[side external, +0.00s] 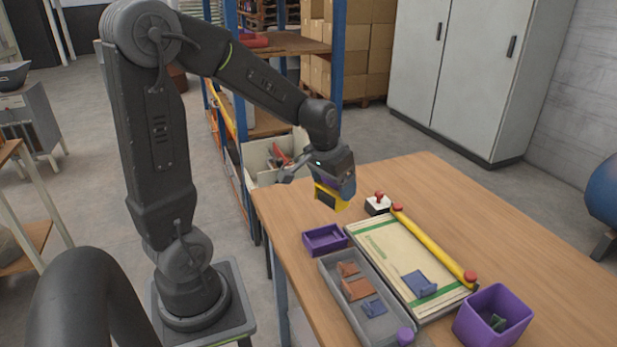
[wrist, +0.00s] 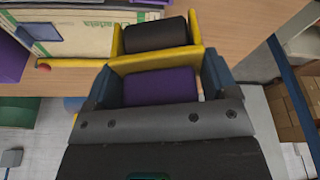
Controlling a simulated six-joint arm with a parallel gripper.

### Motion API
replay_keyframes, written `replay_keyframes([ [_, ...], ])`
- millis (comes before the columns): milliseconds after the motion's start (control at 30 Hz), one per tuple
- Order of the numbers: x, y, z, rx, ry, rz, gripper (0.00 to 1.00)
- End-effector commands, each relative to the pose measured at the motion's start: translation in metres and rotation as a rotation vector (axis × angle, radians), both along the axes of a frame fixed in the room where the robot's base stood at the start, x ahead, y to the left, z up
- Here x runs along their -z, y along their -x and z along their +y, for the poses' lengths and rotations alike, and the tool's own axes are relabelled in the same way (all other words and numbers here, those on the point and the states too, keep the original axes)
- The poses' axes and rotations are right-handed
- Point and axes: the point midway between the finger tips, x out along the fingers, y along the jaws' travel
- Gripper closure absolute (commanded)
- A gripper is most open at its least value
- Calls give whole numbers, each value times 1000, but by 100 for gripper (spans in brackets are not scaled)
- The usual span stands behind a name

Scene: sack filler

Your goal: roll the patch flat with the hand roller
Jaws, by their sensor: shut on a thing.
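My gripper (side external: 333,170) is raised over the far left part of the table, apart from the sack. It is shut on the hand roller (side external: 328,195), which has a yellow frame. The wrist view shows the roller's black drum (wrist: 155,36) and purple handle (wrist: 160,87) between my fingers. The blue patch (side external: 418,284) lies on the cream sack (side external: 385,242), near its front end, over a green stripe. One edge of the patch looks raised. The patch also shows at the left of the wrist view (wrist: 38,30).
A yellow bar (side external: 435,244) with red ends runs along the sack's right side. A grey tray (side external: 335,278) of patches and a small purple tray (side external: 325,239) lie left. A purple bin (side external: 490,320) stands in front; a red-knobbed stamp (side external: 378,204) stands behind. The table's right is clear.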

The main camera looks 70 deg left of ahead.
Motion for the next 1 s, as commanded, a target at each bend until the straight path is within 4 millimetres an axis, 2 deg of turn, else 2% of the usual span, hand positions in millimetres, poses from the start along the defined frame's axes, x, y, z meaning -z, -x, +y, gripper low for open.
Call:
replay_keyframes([
  [367, 6, -53, -71, 781, 3, -1, 44],
  [700, 14, -90, -158, 1577, 1, -1, 44],
  [833, 16, -96, -181, 1772, 0, -1, 44],
  [1000, 19, -98, -192, 1877, -2, -1, 44],
])
